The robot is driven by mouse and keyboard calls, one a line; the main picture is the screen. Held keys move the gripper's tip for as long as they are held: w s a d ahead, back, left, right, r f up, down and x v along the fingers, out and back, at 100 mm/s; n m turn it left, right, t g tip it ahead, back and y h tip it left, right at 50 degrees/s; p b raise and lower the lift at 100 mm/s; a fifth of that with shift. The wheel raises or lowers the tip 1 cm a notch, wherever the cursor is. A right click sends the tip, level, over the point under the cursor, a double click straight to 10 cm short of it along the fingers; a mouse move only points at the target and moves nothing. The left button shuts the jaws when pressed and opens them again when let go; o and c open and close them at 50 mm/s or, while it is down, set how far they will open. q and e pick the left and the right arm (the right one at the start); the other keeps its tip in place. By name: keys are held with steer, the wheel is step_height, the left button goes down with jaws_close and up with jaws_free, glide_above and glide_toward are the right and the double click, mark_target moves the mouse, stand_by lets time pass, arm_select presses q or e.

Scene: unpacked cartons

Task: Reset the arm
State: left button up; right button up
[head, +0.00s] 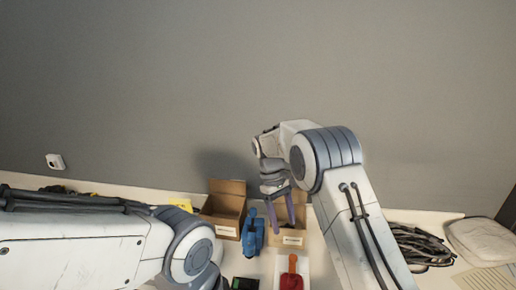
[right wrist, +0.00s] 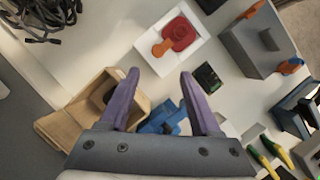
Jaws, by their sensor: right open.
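My right arm reaches in from the right in the head view, bent over the back of the table. Its gripper (head: 283,222) points down with purple fingers spread, in front of an open brown carton (head: 300,223). In the right wrist view the gripper (right wrist: 160,76) is open, with nothing between its fingertips; the carton (right wrist: 58,122) is at left, partly behind a finger. My left arm lies across the lower left of the head view; its gripper is out of view.
A second open carton (head: 226,188) and a blue object (head: 252,236) stand close to the right gripper. A red object with an orange part (head: 291,278) lies on a white tray. Cables (head: 420,245) lie at right. The wall is behind; space above the arms is clear.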

steer(key=s+a+r+t, duration=0.1)
steer(key=s+a+r, duration=0.5)
steer(key=s, duration=0.1)
steer(key=s+r+t+y, duration=0.2)
steer(key=s+y, duration=0.1)
steer(key=s, duration=2.2)
steer(key=shift+a+n+t, duration=0.3)
steer(key=shift+a+n, duration=0.05)
steer(key=shift+n, duration=0.05)
steer(key=shift+r, duration=0.1)
